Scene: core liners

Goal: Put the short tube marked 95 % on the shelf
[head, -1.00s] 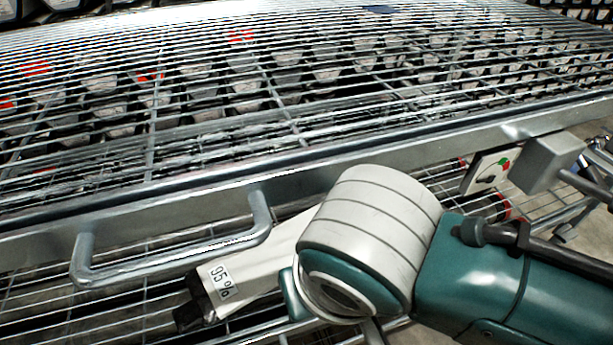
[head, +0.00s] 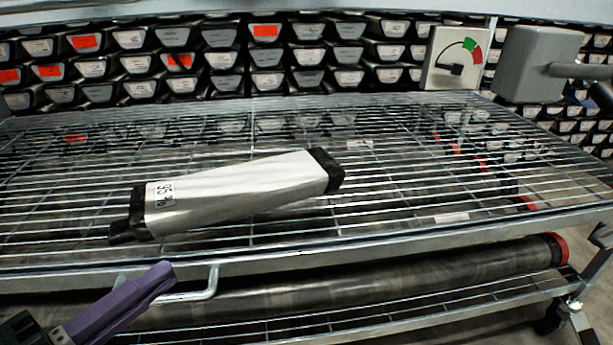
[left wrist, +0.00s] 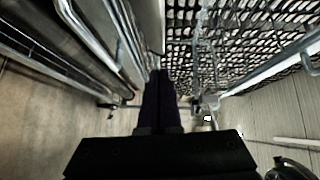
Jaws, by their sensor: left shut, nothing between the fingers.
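The short tube marked 95 % (head: 235,192) is a pale, angular tube with black ends. It lies on its side on the wire shelf (head: 420,213), slightly slanted, its label near the left end. My left gripper (head: 165,275) has purple fingers and is at the lower left of the head view, in front of the shelf edge, apart from the tube. In the left wrist view its dark fingers (left wrist: 160,95) are together with nothing between them. My right gripper is not in view.
A handle (head: 212,283) sticks out from the shelf's front edge beside my left gripper. A long dark tube with a red end (head: 557,250) lies on the lower rack. A dial plate (head: 456,58) and grey box (head: 537,65) stand at right. Stacked labelled trays (head: 265,57) fill the back.

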